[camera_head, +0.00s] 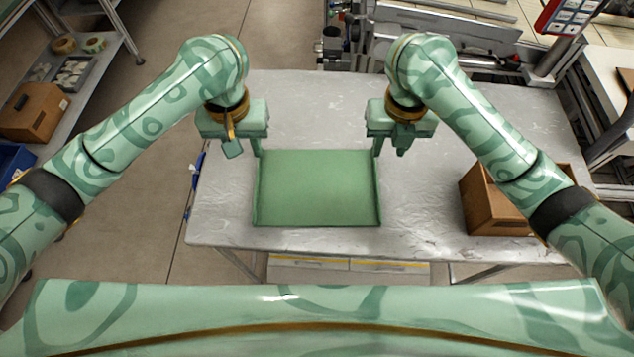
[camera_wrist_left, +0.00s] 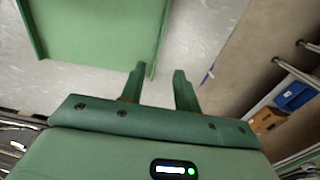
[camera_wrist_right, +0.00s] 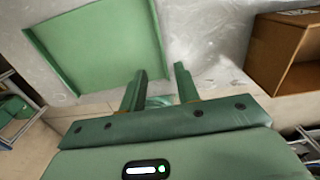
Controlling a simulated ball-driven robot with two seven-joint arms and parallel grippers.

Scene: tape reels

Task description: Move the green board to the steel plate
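The green board (camera_head: 318,188), a flat tray-like panel with raised side rims, lies at the front middle of the table. It also shows in the left wrist view (camera_wrist_left: 95,30) and the right wrist view (camera_wrist_right: 100,45). My left gripper (camera_head: 245,150) is at its far left corner, fingers apart, one near the left rim and one outside it. My right gripper (camera_head: 389,148) is at the far right corner, also with fingers apart and nothing held. I cannot tell whether any finger touches the board. I cannot pick out a separate steel plate.
The grey metallic table (camera_head: 300,105) has free room behind the board and to its right. An open brown box (camera_head: 481,205) stands at the table's right front and also shows in the right wrist view (camera_wrist_right: 282,50). A shelf with a cardboard box (camera_head: 33,112) stands at left.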

